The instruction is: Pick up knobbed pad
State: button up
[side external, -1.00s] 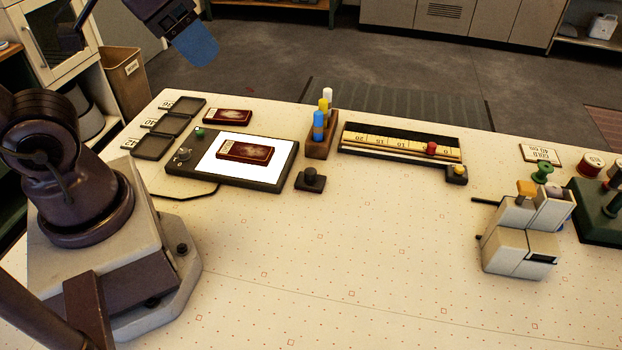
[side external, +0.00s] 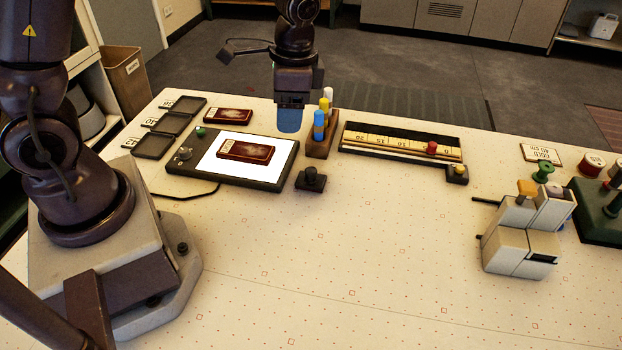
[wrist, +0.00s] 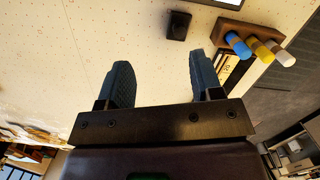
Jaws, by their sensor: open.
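The knobbed pad (side external: 311,180) is a small dark square block with a round knob on top. It sits upright on the cream table (side external: 380,240), just right of the lit panel's near corner. It also shows in the wrist view (wrist: 178,26), beyond my fingertips and between their lines. My gripper (side external: 289,120) hangs above the table behind the pad in the side view, apart from it. In the wrist view my gripper (wrist: 158,66) has its two blue-grey fingers spread wide with nothing between them.
A wooden holder (side external: 319,147) with blue, yellow and white pegs stands close behind the pad. The lit panel (side external: 283,167) with a dark red case (side external: 246,151) is to the left. A ruler tray (side external: 400,140) lies to the right. The table in front is clear.

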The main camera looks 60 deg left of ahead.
jog(key=w+f+m, duration=0.3)
jog(key=f, duration=0.2)
jog(key=m, duration=0.3)
send_over(311, 171)
notch_tip(311, 171, down, 7)
jog(key=shift+f, duration=0.1)
jog(key=shift+a+f, duration=0.1)
jog(key=shift+f, duration=2.7)
jog(key=c, duration=0.8)
